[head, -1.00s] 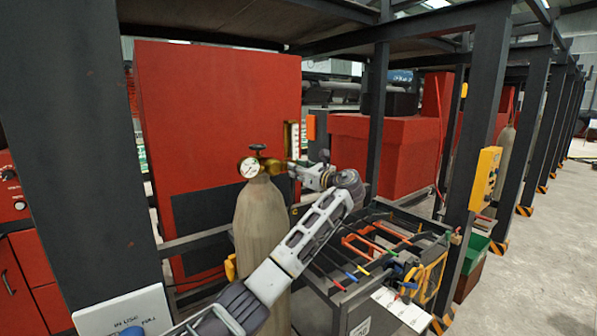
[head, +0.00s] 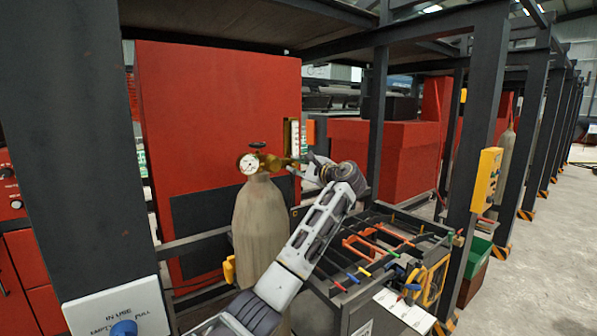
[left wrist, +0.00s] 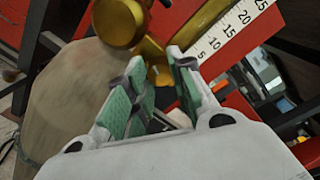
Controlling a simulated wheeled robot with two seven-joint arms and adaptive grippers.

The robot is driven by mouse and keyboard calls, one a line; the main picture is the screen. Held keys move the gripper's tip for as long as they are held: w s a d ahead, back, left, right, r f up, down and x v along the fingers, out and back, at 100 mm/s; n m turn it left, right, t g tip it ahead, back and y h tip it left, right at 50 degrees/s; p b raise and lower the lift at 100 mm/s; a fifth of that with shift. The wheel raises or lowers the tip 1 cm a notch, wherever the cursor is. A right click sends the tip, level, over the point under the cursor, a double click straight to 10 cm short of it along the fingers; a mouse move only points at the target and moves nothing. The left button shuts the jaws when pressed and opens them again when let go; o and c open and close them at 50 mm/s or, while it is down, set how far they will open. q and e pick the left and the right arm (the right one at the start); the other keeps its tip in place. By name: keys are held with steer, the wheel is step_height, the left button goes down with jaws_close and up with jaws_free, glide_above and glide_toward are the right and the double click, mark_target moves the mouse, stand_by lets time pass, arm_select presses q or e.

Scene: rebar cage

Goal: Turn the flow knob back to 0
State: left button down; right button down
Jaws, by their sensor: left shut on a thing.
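A tan gas cylinder (head: 258,220) stands upright with a brass regulator on top, carrying a round pressure gauge (head: 249,164). The white flow scale (head: 294,138) stands upright at the regulator's right side. It also shows in the left wrist view (left wrist: 232,28), with figures from 5 to 25. My left gripper (head: 303,165) is at the foot of the flow scale. In the left wrist view its fingers (left wrist: 153,62) close in beside the brass fitting (left wrist: 155,52). The flow knob is hidden between the fingers, and its setting cannot be read. My right gripper is out of view.
A red cabinet (head: 215,110) stands behind the cylinder. A tool cart (head: 345,285) with coloured-handled tools is to its right. Dark steel posts (head: 475,120) frame the space. A white sign (head: 115,310) with a blue knob is at lower left. Open floor (head: 555,250) lies far right.

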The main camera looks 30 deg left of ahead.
arm_select(q)
steer(key=n+b, duration=0.2)
steer(key=n, duration=0.3)
steer(key=shift+f+b, duration=0.2)
steer(key=shift+b, duration=0.15)
steer(key=n+b, duration=0.1)
steer(key=n, duration=0.2)
steer(key=n+b, duration=0.2)
steer(key=n, duration=0.1)
steer(key=shift+t+h, duration=0.3)
steer(key=shift+n+b, duration=0.35)
steer(key=shift+n, duration=0.45)
steer(key=c, duration=1.5)
jaws_free()
steer(key=o, duration=0.3)
steer(key=shift+r, duration=0.15)
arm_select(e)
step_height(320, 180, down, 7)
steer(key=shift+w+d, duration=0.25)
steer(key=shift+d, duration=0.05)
arm_select(q)
steer(key=shift+s, duration=0.1)
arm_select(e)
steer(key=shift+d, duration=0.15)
